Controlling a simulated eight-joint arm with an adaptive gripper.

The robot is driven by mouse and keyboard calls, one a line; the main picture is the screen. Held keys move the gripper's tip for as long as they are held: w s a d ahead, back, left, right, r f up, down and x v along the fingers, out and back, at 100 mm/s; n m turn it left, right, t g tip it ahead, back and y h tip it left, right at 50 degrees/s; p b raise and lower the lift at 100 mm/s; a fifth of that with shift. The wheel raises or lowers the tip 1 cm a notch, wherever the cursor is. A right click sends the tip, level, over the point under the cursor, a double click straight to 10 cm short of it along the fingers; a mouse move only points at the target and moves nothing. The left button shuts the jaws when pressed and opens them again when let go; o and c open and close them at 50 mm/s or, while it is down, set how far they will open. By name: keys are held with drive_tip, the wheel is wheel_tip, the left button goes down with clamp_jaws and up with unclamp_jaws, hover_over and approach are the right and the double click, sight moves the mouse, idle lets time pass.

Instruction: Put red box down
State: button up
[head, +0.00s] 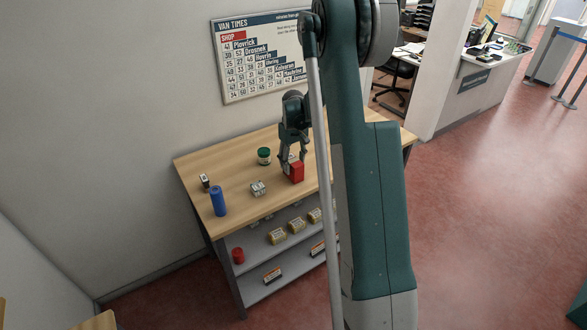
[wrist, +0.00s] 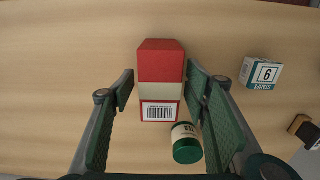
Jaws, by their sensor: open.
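The red box (head: 297,174) rests on the wooden counter top (head: 234,172), near its front edge in the head view. In the wrist view the red box (wrist: 160,66) has a pale band and a white barcode label. My gripper (head: 294,160) points down at the box from above. In the wrist view its two green-padded fingers (wrist: 158,92) stand apart on either side of the box. A gap shows at the left finger; the right finger is very close to the box, and I cannot tell whether it touches.
A green-lidded jar (head: 264,156) stands close by; it also shows beside the right finger (wrist: 187,143). Shelves below hold several goods.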

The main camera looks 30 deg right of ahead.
wheel_tip(320, 180, up, 9)
drive_tip(key=shift+f, duration=0.2)
idle(0.8)
drive_tip(key=shift+s+a+r, duration=0.1)
drive_tip(key=shift+a+r, duration=0.1)
drive_tip(key=shift+r, duration=0.05)
drive_tip(key=s+a+r+t, duration=0.3)
drive_tip(key=s+a+r, duration=1.3)
drive_tip(key=a+r, duration=0.3)
drive_tip(key=s+a+f+t, duration=0.1)
drive_tip(key=s+a+t, duration=0.1)
drive_tip(key=s+a, duration=0.5)
drive_tip(key=s+a+t, duration=0.2)
drive_tip(key=s+a, duration=0.5)
drive_tip(key=s, duration=0.8)
drive_tip(key=shift+s+a+f, duration=0.25)
drive_tip(key=shift+a+f, duration=0.05)
drive_tip(key=shift+f, duration=0.1)
